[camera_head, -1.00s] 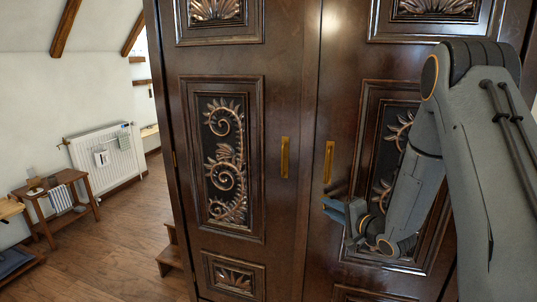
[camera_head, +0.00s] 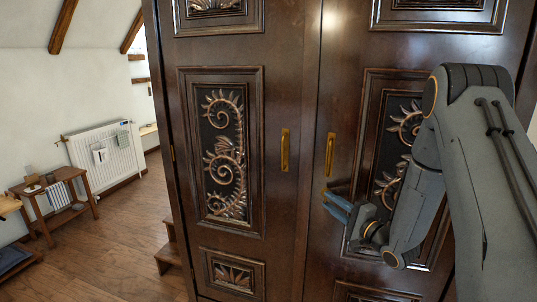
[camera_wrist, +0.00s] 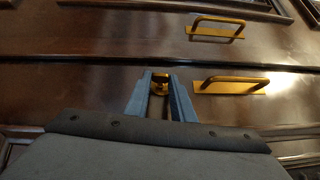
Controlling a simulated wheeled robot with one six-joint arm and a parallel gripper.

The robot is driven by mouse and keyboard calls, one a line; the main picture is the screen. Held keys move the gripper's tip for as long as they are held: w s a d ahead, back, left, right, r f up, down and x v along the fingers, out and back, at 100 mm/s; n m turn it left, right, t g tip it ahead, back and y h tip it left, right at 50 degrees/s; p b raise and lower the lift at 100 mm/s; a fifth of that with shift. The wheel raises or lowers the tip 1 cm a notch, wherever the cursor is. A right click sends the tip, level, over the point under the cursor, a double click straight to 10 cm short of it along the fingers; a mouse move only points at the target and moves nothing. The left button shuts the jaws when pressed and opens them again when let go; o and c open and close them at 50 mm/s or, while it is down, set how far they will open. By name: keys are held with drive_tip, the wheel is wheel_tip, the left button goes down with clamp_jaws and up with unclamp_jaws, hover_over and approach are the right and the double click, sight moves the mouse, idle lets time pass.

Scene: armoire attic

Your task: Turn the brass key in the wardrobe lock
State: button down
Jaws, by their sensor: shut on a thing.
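The brass key (camera_wrist: 161,77) shows in the wrist view between the fingertips of my gripper (camera_wrist: 160,82). My gripper is shut on it, and the fingers hide part of it. In the head view my gripper (camera_head: 336,205) is at the right wardrobe door (camera_head: 345,100), just below its brass handle (camera_head: 330,154). The key and lock cannot be made out there. The handle also shows in the wrist view (camera_wrist: 236,85), to the right of the fingers. The left wardrobe door (camera_head: 275,215) looks closed.
The left door has its own brass handle (camera_head: 285,150). Wooden steps (camera_head: 168,257) stand at the wardrobe's left side. A small wooden table (camera_head: 55,188) and a white radiator (camera_head: 105,155) are at the far left. The floor (camera_head: 115,250) between is clear.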

drive_tip(key=shift+f+m+t+y+b, duration=0.45)
drive_tip(key=shift+m+b, duration=0.15)
drive_tip(key=shift+b, duration=0.25)
drive_tip(key=shift+r, duration=0.1)
drive_tip(key=c, duration=1.4)
unclamp_jaws()
drive_tip(key=shift+d, duration=0.1)
drive_tip(key=shift+c, duration=0.2)
